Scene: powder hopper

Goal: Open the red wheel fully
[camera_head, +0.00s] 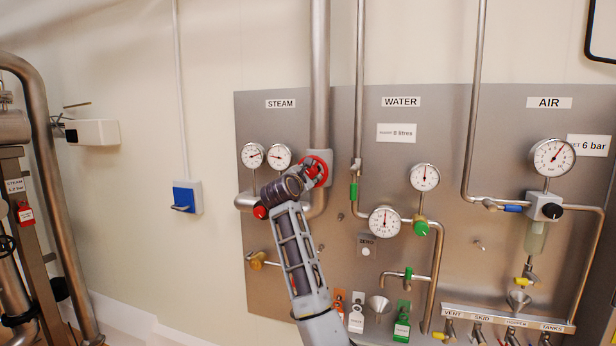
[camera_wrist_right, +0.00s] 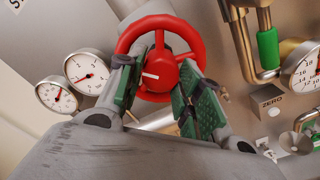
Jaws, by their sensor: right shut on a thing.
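The red wheel (camera_head: 325,162) is on the steel pipe under the STEAM label, partly hidden behind my right gripper (camera_head: 306,175). In the right wrist view the red wheel (camera_wrist_right: 160,27) faces me, with a round hub that carries a short white line, lying roughly level in that picture. The two green-padded fingers of my right gripper (camera_wrist_right: 164,75) are on either side of the hub, shut on the wheel. The lower part of the rim is hidden behind the fingers. My left gripper is not in view.
Two gauges (camera_head: 279,156) sit left of the wheel, with a smaller red knob (camera_head: 260,212) below. The WATER pipe with a green-handled valve (camera_head: 354,192) runs close to the right. The AIR regulator (camera_head: 544,206) is farther right. Tags and a funnel (camera_head: 378,304) sit low on the panel.

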